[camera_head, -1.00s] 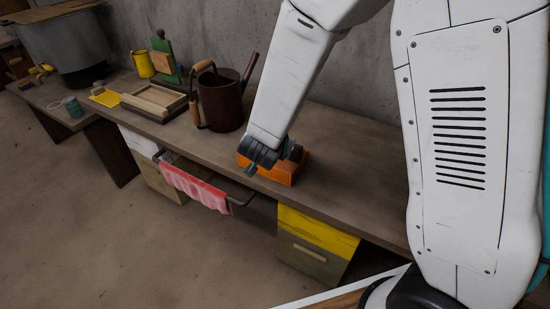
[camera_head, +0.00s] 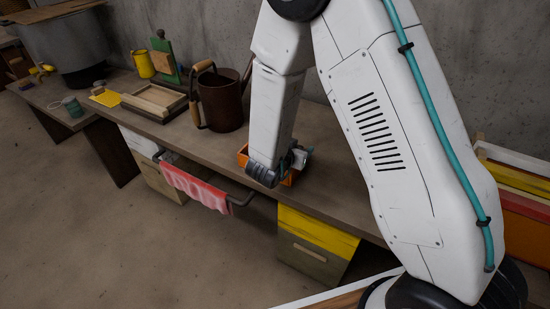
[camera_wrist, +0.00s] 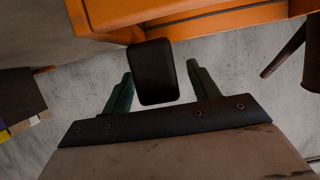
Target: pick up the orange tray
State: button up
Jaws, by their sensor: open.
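The orange tray (camera_head: 243,157) rests on the long wooden bench, mostly hidden behind my wrist in the head view. Its orange sides fill the top of the wrist view (camera_wrist: 215,18). My gripper (camera_head: 298,158) is at the tray, with its teal fingers over the tray's right part in the head view. In the wrist view my gripper (camera_wrist: 160,68) shows two teal fingers spread apart, with no tray wall between them. A dark block partly fills the space between the fingers. I cannot tell whether a finger touches the tray.
A dark brown can (camera_head: 222,105) with a wooden handle stands close left of the tray. Farther left are a wooden frame (camera_head: 155,101) and a yellow mug (camera_head: 144,64). A pink towel (camera_head: 195,187) hangs on the front rail. The concrete wall is close behind.

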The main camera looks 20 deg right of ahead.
jog(key=shift+w+d, duration=0.15)
grip_shut()
